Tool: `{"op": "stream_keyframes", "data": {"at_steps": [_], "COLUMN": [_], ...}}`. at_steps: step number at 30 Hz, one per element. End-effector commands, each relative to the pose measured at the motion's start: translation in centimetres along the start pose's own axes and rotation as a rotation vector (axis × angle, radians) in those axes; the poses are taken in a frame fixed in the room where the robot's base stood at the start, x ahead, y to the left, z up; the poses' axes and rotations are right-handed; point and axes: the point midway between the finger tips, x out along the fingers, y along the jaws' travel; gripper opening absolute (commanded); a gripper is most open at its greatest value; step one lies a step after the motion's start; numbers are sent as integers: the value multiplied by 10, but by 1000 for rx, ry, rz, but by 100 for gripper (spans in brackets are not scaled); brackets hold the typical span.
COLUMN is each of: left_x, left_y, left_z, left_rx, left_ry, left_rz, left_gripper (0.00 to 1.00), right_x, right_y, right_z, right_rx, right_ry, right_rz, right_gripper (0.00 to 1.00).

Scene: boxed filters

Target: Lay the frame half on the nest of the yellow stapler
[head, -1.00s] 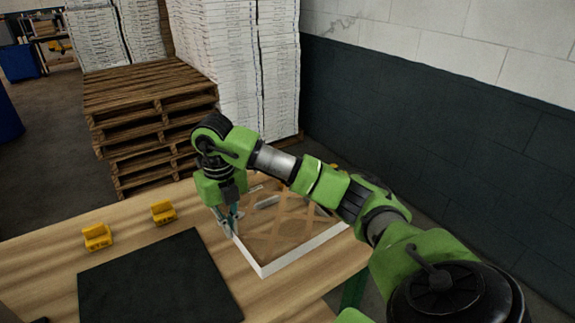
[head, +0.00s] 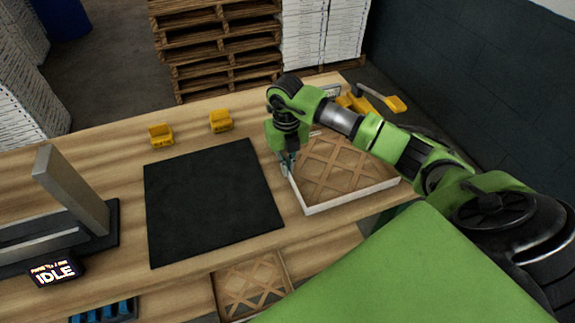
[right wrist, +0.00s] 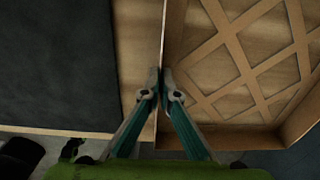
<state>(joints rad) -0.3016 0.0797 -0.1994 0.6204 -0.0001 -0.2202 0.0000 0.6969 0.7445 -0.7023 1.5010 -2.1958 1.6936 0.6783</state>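The frame half (head: 304,198), a shallow white-edged frame with a tan lattice floor, lies on the right of the wooden table. My right gripper (head: 287,166) points down at its left wall. In the right wrist view, the fingertips (right wrist: 161,82) are close together with the frame half's wall (right wrist: 164,50) between them, and look shut on it. A yellow stapler-like tool (head: 394,103) with a grey lever is at the back right, partly hidden behind my right arm. I cannot make out its nest clearly. My left gripper is not in view.
A bare black mat (head: 212,200) lies left of the frame half. Two small yellow blocks (head: 160,136) (head: 221,121) stand behind it. A grey metal fixture (head: 72,190) with an "IDLE" display (head: 54,272) is at left. Another lattice frame (head: 250,285) lies below the table's front edge.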

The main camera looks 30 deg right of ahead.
Motion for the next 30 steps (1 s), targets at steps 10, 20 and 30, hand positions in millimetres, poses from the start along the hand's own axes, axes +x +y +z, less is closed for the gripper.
{"op": "stream_keyframes", "data": {"at_steps": [10, 20, 30], "left_x": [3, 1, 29], "left_y": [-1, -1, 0], "left_z": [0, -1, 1], "left_rx": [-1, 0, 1], "left_ry": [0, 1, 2], "left_rz": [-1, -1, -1], "left_gripper": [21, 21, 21], "right_x": [2, -3, -67], "right_y": [0, 0, 0], "right_z": [0, 1, 2], "right_rx": [0, 0, -1], "right_ry": [1, -1, -6], "right_rz": [0, 1, 1], "right_gripper": [21, 21, 21]}}
